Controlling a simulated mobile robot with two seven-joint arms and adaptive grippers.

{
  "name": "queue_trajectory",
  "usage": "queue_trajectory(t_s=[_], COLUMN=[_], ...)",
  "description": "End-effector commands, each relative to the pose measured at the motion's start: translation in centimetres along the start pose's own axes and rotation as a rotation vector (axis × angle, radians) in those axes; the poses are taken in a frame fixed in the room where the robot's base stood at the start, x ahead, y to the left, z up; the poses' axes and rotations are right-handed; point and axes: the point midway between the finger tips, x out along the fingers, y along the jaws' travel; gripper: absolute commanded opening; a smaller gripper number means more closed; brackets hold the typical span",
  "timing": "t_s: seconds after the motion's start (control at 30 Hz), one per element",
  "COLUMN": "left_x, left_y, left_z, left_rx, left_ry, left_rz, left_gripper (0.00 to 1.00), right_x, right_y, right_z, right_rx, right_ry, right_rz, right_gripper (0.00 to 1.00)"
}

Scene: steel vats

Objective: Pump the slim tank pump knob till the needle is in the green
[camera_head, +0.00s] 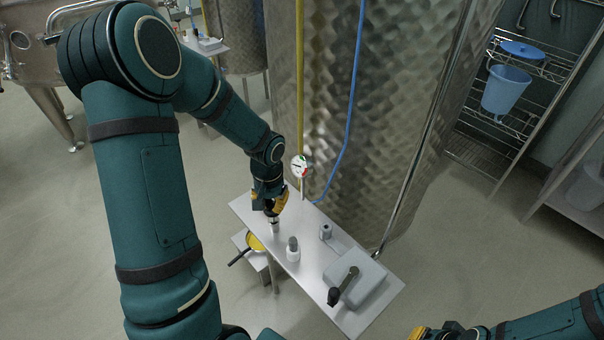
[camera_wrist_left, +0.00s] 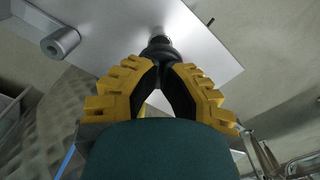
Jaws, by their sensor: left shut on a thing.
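My left gripper (camera_head: 272,208) is over the far left end of a white bench (camera_head: 312,262), pointing down. Its yellow fingers (camera_wrist_left: 161,70) are shut on a dark pump knob (camera_wrist_left: 160,46), seen in the left wrist view. The pale pump body (camera_head: 275,226) shows just under the fingers; the knob's top is hidden by them. A round white gauge (camera_head: 300,166) with red and green marks stands before the tall steel tank (camera_head: 345,110). Its needle is too small to read surely. My right gripper (camera_head: 420,333) shows only as a yellow bit at the bottom edge.
A yellow pan (camera_head: 255,242) sits lower at left. A blue hose (camera_head: 353,100) runs down the tank.

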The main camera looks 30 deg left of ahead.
Motion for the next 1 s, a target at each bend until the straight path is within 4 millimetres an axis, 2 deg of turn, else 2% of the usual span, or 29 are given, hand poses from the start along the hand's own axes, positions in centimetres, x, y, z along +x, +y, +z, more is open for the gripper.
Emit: queue_trajectory(t_s=[0.03,0.3,0.57,1.0], left_x=[0.8,3.0,1.2,-3.6], left_y=[0.0,0.1,0.0,0.0], left_z=[0.0,0.1,0.0,0.0], left_rx=[0.000,0.001,0.001,0.001], left_ry=[-0.002,-0.003,-0.001,-0.001], left_rz=[0.000,0.000,0.000,0.000], left_gripper=[0.00,0.00,0.00,0.00], right_x=[0.6,2.3,1.0,-2.4], right_y=[0.2,0.9,0.4,-0.9], right_z=[0.2,0.9,0.7,0.4], right_rx=[-0.001,-0.006,-0.005,-0.005], right_ry=[-0.003,-0.017,-0.017,-0.016], right_rz=[0.000,-0.002,-0.002,-0.002], right_gripper=[0.00,0.00,0.00,0.00])
